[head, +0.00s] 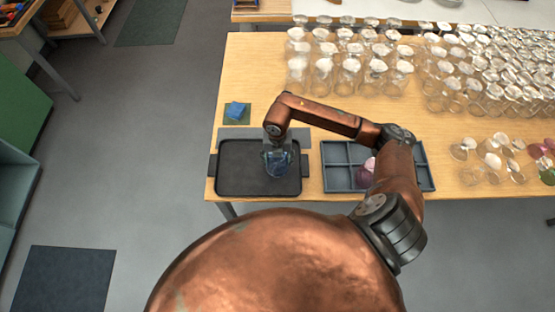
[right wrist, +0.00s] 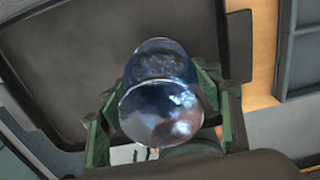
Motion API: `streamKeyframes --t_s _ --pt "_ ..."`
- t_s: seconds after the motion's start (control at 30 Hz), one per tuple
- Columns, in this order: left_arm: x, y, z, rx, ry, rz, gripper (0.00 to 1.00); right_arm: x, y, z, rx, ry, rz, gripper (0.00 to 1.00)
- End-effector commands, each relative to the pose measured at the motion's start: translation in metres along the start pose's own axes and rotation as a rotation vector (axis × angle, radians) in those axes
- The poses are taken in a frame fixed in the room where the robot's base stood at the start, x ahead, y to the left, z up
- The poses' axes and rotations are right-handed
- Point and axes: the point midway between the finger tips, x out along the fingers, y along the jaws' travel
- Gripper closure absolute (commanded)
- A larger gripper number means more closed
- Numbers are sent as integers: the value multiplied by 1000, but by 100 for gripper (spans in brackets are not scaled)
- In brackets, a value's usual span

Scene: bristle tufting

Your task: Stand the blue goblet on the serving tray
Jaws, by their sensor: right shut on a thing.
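The blue goblet (head: 278,165) is over the right-hand part of the dark serving tray (head: 235,183). My right gripper (head: 277,153) is above the tray and shut on the goblet. In the right wrist view the goblet (right wrist: 160,105) sits between the two green fingers of the gripper (right wrist: 160,95), with the tray (right wrist: 110,40) behind it. I cannot tell whether the goblet touches the tray. My left gripper is not in view.
A grey divided crate (head: 340,152) stands right of the tray with pink-purple glassware (head: 366,174) in it. A blue cloth (head: 235,109) lies on a green mat behind the tray. The tray's left part is bare.

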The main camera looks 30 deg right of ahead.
Motion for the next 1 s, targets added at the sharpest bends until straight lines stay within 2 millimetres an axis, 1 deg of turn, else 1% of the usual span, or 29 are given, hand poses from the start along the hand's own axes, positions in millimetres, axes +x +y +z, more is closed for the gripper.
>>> streamKeyframes --t_s 0.1,0.13,0.37,0.63,0.77,0.87,1.0 --pt "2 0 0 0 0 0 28 3 0 0 0 0 0 73" --pt "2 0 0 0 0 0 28 3 0 0 0 0 -1 40" --pt "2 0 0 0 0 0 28 2 0 0 0 0 0 24" --pt "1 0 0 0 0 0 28 2 0 0 0 -1 0 23" --pt "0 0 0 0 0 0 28 -6 0 1 0 -3 1 23" --pt "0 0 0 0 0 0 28 -20 0 2 -1 -5 2 23" --pt "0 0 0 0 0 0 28 -50 0 2 -2 -6 1 23"
